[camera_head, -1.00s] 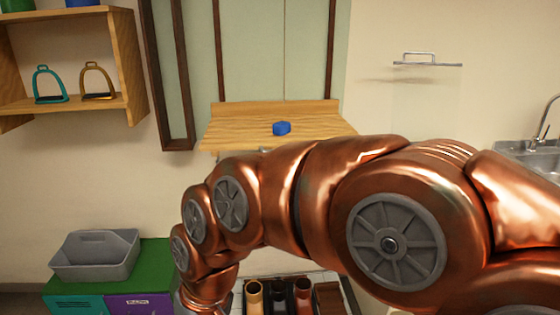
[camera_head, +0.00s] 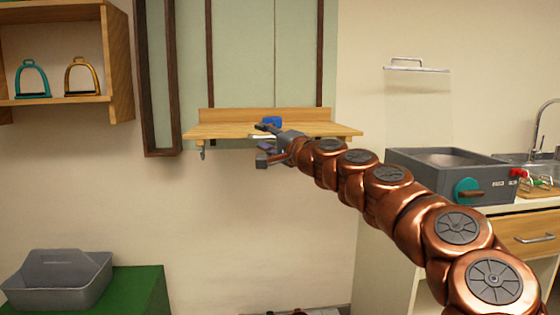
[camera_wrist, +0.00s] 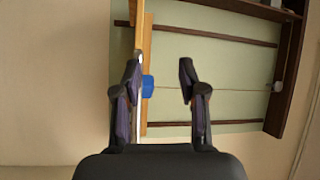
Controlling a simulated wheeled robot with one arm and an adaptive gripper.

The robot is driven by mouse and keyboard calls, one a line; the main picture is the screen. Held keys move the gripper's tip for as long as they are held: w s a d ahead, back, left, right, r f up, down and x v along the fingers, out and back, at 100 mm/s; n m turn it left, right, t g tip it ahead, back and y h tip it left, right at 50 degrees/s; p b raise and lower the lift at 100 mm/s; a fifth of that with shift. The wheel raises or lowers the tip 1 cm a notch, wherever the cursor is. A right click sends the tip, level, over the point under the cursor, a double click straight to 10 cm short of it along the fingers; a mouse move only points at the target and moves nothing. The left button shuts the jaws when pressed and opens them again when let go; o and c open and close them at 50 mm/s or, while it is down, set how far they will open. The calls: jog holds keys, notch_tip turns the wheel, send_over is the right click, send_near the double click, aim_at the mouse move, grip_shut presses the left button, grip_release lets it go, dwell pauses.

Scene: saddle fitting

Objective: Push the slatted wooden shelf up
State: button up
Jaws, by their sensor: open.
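The slatted wooden shelf (camera_head: 215,131) juts out from the wall, roughly level, with a low backboard. In the wrist view the shelf (camera_wrist: 147,50) is seen nearly edge-on as a narrow upright strip. A small blue object (camera_head: 271,121) sits on it and also shows in the wrist view (camera_wrist: 148,88). My gripper (camera_head: 263,143) is open at the shelf's front edge, one finger above the board's level and one below. In the wrist view, my gripper's (camera_wrist: 160,72) left finger overlaps the shelf edge; the right finger is clear of it. I cannot tell whether any finger touches.
A wall cabinet (camera_head: 120,60) with two stirrups is at upper left. A grey caddy (camera_head: 60,282) stands on a green top below. A grey basin unit (camera_head: 450,178) and sink are at the right. A wall rail (camera_head: 415,68) hangs above. The wall below the shelf is clear.

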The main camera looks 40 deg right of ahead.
jog(key=s+d+f+m+h+b, duration=0.1)
jog(key=s+d+f+m+h, duration=0.15)
jog(key=d, duration=0.55)
jog(key=shift+m+h, duration=0.45)
jog(key=shift+f+b+x, duration=0.15)
jog(key=shift+b+x, duration=0.1)
jog(key=shift+x, duration=1.75)
jog(key=shift+f+b+x, duration=0.15)
jog(key=shift+b+x, duration=0.1)
jog(key=shift+x, duration=1.7)
jog(key=shift+d, duration=0.1)
jog(key=shift+c, duration=0.3)
grip_shut()
